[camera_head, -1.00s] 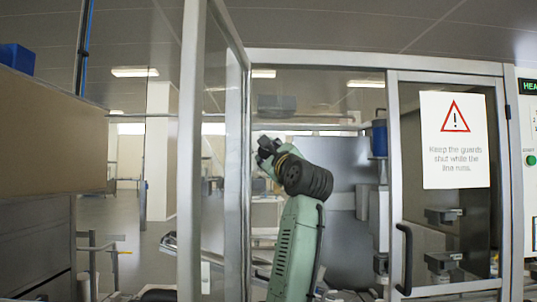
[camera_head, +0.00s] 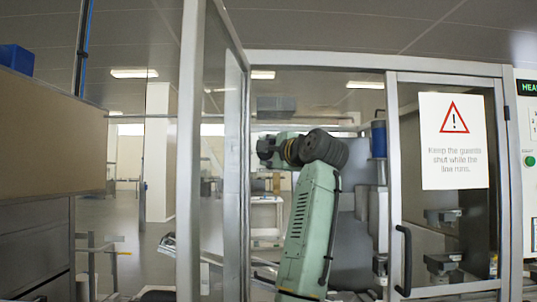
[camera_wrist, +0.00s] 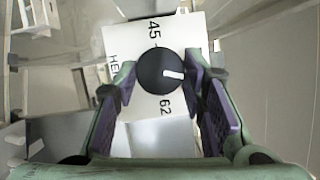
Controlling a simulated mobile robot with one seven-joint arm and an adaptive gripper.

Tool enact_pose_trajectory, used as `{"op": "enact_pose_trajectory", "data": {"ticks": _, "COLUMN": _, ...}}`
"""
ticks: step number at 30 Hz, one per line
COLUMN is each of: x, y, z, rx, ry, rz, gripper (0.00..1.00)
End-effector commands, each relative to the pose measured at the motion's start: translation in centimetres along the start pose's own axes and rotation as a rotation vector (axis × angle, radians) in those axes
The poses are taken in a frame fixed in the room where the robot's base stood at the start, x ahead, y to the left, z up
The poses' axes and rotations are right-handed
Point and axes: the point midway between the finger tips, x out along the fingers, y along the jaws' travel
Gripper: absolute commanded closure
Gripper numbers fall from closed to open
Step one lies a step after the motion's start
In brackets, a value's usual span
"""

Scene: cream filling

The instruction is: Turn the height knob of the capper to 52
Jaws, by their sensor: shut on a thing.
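The height knob (camera_wrist: 150,77) is a round black dial with a white pointer mark, on a white plate (camera_wrist: 120,45) in the wrist view. The pointer faces right and slightly down in the picture, between the printed 45 above and 62 below. No exact value can be read. The printed "HE…" label at the left is partly hidden. My gripper (camera_wrist: 160,70) is shut on the knob, one purple-padded finger on each side. In the head view my arm is seen through the guard opening, but the knob and fingertips cannot be made out.
An open glass guard door (camera_head: 222,150) stands left of my arm. A closed guard door (camera_head: 404,200) with a warning sign (camera_head: 452,140) is at the right. A cardboard-coloured box (camera_head: 50,140) is at far left. In the wrist view a grey surface (camera_wrist: 165,138) lies below the plate.

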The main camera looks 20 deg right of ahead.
Motion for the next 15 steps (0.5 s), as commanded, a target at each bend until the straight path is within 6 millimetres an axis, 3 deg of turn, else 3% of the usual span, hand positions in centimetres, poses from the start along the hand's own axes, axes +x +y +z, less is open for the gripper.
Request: {"op": "enact_pose_trajectory", "data": {"ticks": 15, "x": 0.00, "y": -0.33, "z": 0.06, "rx": -0.392, "ry": 0.001, "rz": 0.166, "gripper": 0.90}}
